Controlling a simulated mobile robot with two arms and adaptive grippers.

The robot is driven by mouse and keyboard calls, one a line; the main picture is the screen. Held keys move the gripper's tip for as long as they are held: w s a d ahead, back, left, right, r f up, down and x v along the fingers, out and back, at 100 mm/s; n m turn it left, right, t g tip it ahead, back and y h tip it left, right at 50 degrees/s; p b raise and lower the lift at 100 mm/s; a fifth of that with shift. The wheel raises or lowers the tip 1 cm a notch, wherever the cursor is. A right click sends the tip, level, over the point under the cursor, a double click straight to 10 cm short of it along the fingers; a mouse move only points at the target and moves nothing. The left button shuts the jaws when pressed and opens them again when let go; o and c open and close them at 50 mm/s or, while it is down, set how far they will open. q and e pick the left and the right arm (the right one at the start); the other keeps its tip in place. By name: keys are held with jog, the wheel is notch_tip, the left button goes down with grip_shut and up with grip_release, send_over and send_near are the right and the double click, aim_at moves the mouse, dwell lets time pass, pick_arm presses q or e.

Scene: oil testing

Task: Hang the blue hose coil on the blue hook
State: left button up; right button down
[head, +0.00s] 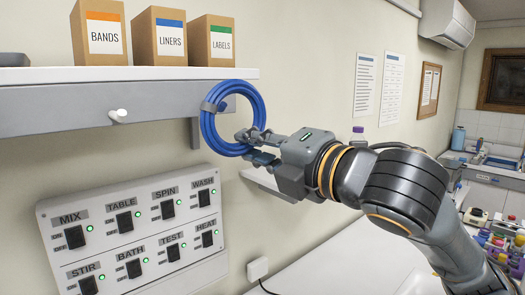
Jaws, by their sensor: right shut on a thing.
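The blue hose coil (207,133) is an upright ring of several loops with a grey band at its upper left. It is in front of the right end of the shelf's grey rail. My right gripper (252,146) is shut on the coil's lower right side. I cannot make out a blue hook; it may be hidden behind the coil or blend with it. I cannot tell whether the coil touches the rail or a hook. My left gripper is not in view.
A white peg (118,115) sticks out of the rail (60,108), left of the coil. Boxes marked BANDS (104,38), LINERS (171,38) and LABELS (221,43) stand on the shelf above. A switch panel (140,232) is below. Bare wall shows right of the coil.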

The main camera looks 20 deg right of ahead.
jog(key=shift+b+x, duration=0.4)
jog(key=shift+x, duration=1.4)
jog(key=shift+w+a+f, duration=0.25)
jog(key=shift+w+f, duration=0.2)
jog(key=shift+w, duration=0.1)
jog(key=shift+w+f, duration=0.1)
jog(key=shift+f, duration=0.1)
jog(key=c, duration=1.1)
grip_release()
jog(key=shift+f, duration=0.1)
